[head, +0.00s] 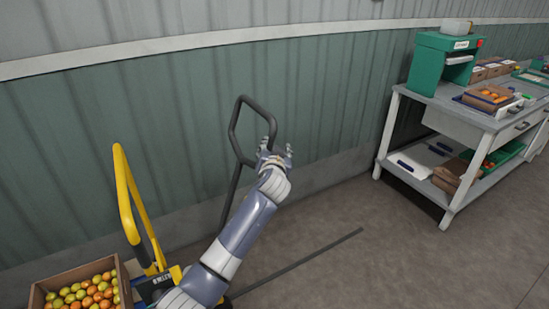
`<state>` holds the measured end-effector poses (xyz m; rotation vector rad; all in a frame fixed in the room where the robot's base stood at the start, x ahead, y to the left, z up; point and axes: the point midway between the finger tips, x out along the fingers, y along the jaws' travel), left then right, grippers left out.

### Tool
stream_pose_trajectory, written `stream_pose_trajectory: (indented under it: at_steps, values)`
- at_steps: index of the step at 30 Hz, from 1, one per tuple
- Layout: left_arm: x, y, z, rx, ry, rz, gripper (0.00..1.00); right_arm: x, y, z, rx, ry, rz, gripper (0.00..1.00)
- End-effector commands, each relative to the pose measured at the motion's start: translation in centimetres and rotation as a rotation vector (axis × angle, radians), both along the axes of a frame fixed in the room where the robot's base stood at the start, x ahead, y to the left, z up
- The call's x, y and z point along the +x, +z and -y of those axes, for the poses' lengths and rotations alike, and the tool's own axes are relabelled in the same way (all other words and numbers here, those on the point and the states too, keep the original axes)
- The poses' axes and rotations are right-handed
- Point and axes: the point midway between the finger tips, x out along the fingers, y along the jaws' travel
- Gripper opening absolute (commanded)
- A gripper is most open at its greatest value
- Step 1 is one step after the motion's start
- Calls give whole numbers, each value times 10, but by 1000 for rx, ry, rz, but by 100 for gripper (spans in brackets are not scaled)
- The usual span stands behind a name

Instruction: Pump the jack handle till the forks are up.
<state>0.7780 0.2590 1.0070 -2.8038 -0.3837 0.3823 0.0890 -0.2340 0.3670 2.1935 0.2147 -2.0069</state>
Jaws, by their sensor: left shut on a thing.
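The jack handle (234,128) is a dark grey loop on a shaft that slants down to the left, in the middle of the head view. My left gripper (275,155) is shut on the lower right part of the loop; its fingers partly cover the grip. My left arm hides the lower end of the shaft. A yellow frame (128,200) with a black lower part stands left of it, and yellow bodywork shows low beside my arm. The forks cannot be made out. My right gripper is not in view.
A white workbench (445,100) with a green machine (428,65) and boxes stands at the right. A dark strip (300,262) lies on the floor. The floor between is open; a green wall (330,110) runs behind.

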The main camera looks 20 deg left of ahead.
Motion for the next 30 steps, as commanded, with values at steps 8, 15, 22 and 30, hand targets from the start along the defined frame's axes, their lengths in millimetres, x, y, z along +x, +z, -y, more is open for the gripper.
stream_pose_trajectory:
  at_steps: [8,15,22,30]
  values:
    - [-39,7,16,-4,-6,-2,41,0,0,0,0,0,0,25]
    - [-56,12,20,-2,-3,-2,41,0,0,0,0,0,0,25]
    - [-57,12,20,-2,-1,-2,41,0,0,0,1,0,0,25]
    - [-57,10,19,-1,-1,-6,41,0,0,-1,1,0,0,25]
